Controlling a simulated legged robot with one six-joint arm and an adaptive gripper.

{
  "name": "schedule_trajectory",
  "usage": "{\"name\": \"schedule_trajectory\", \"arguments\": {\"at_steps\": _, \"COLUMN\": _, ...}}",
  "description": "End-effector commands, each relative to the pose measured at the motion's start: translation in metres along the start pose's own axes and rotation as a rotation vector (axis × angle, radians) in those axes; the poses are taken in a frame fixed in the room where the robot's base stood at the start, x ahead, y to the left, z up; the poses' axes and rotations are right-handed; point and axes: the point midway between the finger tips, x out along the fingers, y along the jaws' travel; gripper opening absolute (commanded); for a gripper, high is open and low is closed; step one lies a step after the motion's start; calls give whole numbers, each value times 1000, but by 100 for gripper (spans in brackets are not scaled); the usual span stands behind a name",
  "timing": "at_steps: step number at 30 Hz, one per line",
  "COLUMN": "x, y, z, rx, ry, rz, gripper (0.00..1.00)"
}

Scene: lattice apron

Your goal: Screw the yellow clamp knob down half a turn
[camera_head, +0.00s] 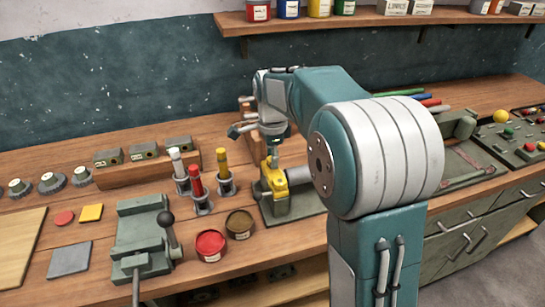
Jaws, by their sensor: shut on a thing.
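My gripper (271,158) points down from my wrist onto the top of the clamp. Its fingers are shut at the clamp's upper end, where the yellow knob is. The fingers and knob are small here, so the exact grip and the knob's turn angle are hard to see. My arm hides the right side of the clamp's base.
Left of the clamp are red (196,182) and yellow (222,164) handled tools in holders. In front are a red tin (210,245), a brown tin (240,224) and a grey-green vise (143,240). A control panel (520,135) lies at right.

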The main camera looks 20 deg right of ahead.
Motion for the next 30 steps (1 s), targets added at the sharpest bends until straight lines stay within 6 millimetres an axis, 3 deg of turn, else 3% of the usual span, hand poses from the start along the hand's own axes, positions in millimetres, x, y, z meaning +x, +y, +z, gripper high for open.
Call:
{"name": "schedule_trajectory", "arguments": {"at_steps": 11, "x": 3, "y": 0, "z": 1, "rx": 3, "ry": -3, "rz": 3, "gripper": 0}}
{"name": "schedule_trajectory", "arguments": {"at_steps": 12, "x": 2, "y": 0, "z": 1, "rx": 2, "ry": -3, "rz": 3, "gripper": 52}}
{"name": "schedule_trajectory", "arguments": {"at_steps": 14, "x": 2, "y": 0, "z": 1, "rx": 2, "ry": -2, "rz": 3, "gripper": 73}}
{"name": "schedule_trajectory", "arguments": {"at_steps": 25, "x": 0, "y": 0, "z": 0, "rx": 3, "ry": -1, "rz": 0, "gripper": 73}}
{"name": "schedule_trajectory", "arguments": {"at_steps": 30, "x": -17, "y": -1, "z": 0, "rx": 2, "ry": 0, "rz": -4, "gripper": 73}}
